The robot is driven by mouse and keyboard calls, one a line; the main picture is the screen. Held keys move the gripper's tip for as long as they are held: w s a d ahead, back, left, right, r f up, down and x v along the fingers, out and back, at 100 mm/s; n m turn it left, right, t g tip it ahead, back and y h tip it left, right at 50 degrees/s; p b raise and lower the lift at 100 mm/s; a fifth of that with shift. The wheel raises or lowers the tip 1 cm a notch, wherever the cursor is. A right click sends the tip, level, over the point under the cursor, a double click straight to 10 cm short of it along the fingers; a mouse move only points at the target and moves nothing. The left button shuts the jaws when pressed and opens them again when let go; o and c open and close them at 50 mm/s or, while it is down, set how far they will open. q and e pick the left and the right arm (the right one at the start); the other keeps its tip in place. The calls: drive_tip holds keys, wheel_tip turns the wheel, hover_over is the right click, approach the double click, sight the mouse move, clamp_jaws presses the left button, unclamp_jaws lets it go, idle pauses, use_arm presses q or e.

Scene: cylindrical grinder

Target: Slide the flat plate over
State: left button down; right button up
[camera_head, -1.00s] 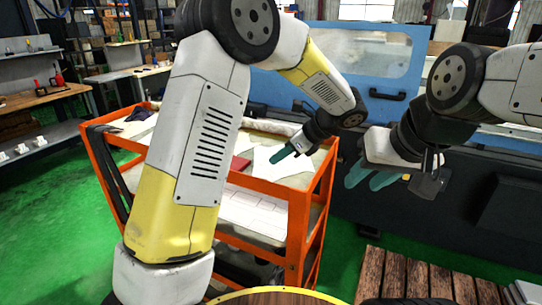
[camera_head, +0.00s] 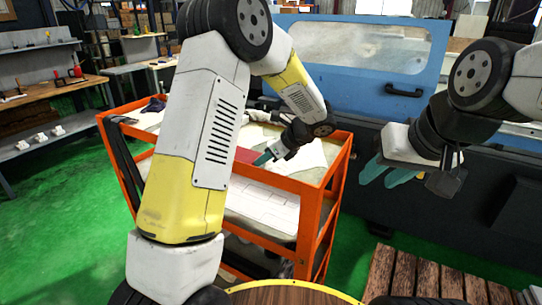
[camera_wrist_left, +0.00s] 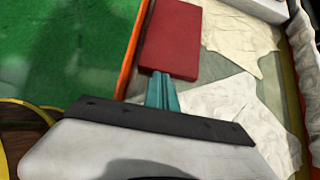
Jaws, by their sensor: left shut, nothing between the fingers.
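A flat red plate (camera_wrist_left: 172,40) lies on the top of the orange cart, close to its orange edge. In the head view only a part of the red plate (camera_head: 246,155) shows beside my left arm. My left gripper (camera_head: 262,159) is shut and empty, its teal fingers pointing at the plate. In the left wrist view its fingertips (camera_wrist_left: 161,78) are at the plate's near edge; whether they touch it I cannot tell. My right gripper (camera_head: 388,173) hangs at the right, away from the cart, its teal fingers apart and empty.
The orange cart (camera_head: 282,181) has a raised rim and a lower shelf. Crumpled pale sheets (camera_wrist_left: 232,105) lie beside the plate. A blue machine (camera_head: 350,45) stands behind, a wooden pallet (camera_head: 415,275) at front right. Green floor (camera_head: 60,200) is clear at left.

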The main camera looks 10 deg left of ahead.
use_arm(q)
drive_tip(key=w+a, duration=0.3)
drive_tip(key=a, duration=0.4)
drive_tip(key=w+a, duration=0.3)
drive_tip(key=a, duration=0.4)
drive_tip(key=w+a, duration=0.3)
drive_tip(key=a, duration=0.4)
drive_tip(key=shift+a, duration=0.35)
drive_tip(key=shift+s, duration=0.1)
